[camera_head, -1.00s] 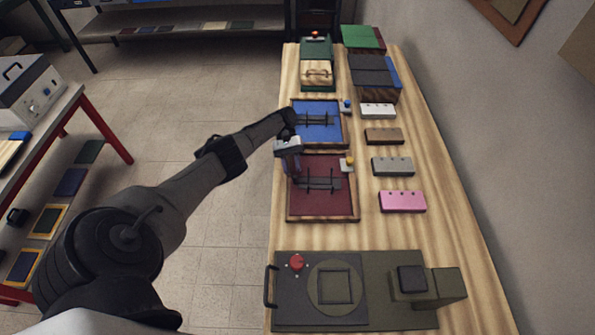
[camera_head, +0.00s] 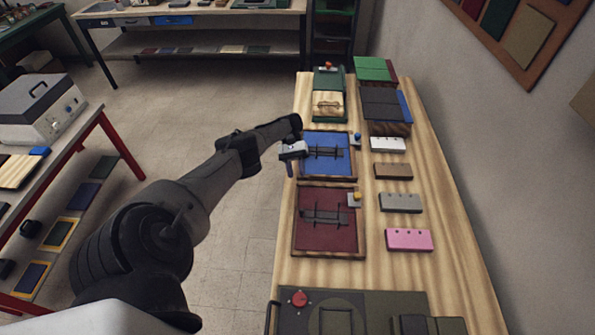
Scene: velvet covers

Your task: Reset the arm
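My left arm reaches in from the left in the head view. Its gripper (camera_head: 290,166) hangs just left of the blue tray (camera_head: 329,139), near that tray's left edge. The fingers point down and look small and dark, so I cannot tell whether they are open or shut. I see nothing clearly held. The blue tray and the dark red tray (camera_head: 341,240) lie on the wooden bench (camera_head: 450,260), each with a dark rack-like piece on it. My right gripper is out of view.
A pink block (camera_head: 409,239), a grey block (camera_head: 400,203), a brown block (camera_head: 393,171) and a white block (camera_head: 387,144) line the bench's right side. A dark press-like machine (camera_head: 378,305) with a red knob (camera_head: 298,299) stands at the near end. Open floor lies left of the bench.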

